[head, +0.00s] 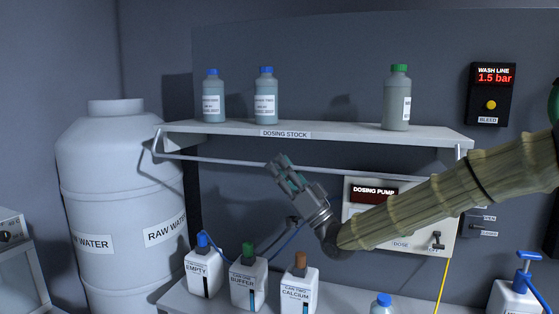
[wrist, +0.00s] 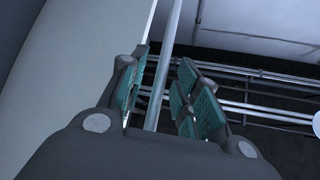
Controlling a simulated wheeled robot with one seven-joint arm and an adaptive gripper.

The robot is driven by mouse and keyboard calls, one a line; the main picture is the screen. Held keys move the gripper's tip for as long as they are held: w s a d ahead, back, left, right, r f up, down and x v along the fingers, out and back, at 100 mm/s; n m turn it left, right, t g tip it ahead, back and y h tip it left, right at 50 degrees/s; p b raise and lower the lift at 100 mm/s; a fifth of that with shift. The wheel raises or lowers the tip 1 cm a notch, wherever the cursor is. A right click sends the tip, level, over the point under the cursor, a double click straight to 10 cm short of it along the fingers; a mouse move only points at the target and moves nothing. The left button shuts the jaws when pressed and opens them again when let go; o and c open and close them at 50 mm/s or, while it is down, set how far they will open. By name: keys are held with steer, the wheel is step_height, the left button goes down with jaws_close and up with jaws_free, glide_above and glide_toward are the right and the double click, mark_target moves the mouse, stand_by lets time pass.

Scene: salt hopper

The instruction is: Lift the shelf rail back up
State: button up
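The shelf rail (head: 225,161) is a thin grey bar hanging low, below the front edge of the shelf (head: 350,134), with bent ends at both sides. My gripper (head: 283,170) is at the middle of the rail, under the "DOSING STOCK" label. In the wrist view the rail (wrist: 164,70) runs between the teal-padded fingers of my gripper (wrist: 165,92), with the fingers apart and some gap showing beside the bar. I cannot tell whether either finger touches it.
Two blue-capped bottles (head: 266,97) and a green-capped bottle (head: 397,100) stand on the shelf. The dosing pump panel (head: 360,210) is behind my arm. Small canisters (head: 249,285) stand on the counter below. A raw water tank (head: 105,200) stands at left.

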steer(key=shift+w+a+r, duration=0.2)
steer(key=shift+a+r, duration=0.05)
steer(key=shift+a, duration=0.05)
jaws_close()
